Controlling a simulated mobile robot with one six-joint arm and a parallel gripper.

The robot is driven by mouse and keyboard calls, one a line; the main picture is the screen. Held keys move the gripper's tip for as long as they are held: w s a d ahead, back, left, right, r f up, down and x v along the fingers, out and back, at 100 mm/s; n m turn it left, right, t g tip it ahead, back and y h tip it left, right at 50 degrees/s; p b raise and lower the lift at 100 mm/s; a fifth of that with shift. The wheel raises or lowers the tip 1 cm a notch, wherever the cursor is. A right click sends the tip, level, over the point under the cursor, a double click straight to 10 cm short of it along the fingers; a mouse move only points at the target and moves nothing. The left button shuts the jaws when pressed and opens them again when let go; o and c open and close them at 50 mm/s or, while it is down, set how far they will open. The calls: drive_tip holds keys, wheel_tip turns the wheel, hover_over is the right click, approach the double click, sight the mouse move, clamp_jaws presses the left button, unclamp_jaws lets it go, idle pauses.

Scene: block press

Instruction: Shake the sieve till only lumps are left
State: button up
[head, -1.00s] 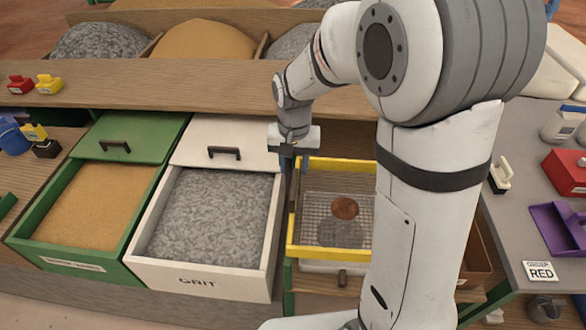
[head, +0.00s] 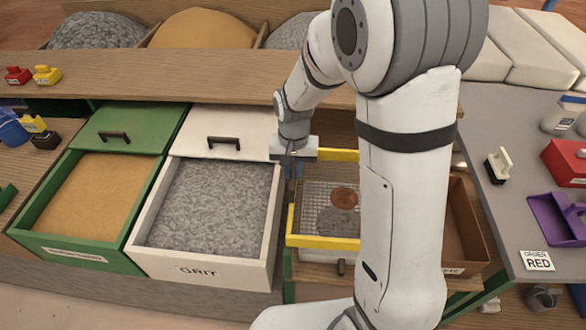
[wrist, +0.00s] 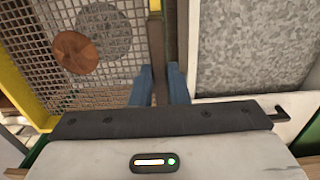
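The sieve (head: 325,243) has a yellow frame and a wire mesh floor, and lies level at the centre, right of the grit drawer. One reddish-brown round lump (head: 344,197) lies on the mesh; it also shows in the wrist view (wrist: 75,52). A grey round patch (wrist: 104,30) shows beside it; I cannot tell whether it is on or below the mesh. My gripper (head: 294,172) is at the sieve's back left side. In the wrist view its blue fingers (wrist: 159,85) sit close against both sides of a brown upright bar of the sieve. My arm hides the sieve's right part.
The open grit drawer (head: 145,225) is close on the left, with a green drawer (head: 30,232) of sand beyond. A wooden shelf (head: 200,84) runs behind. A brown box (head: 465,235) is right of my arm. A grey side table (head: 500,215) holds a purple scoop (head: 553,222).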

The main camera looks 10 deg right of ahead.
clamp_jaws()
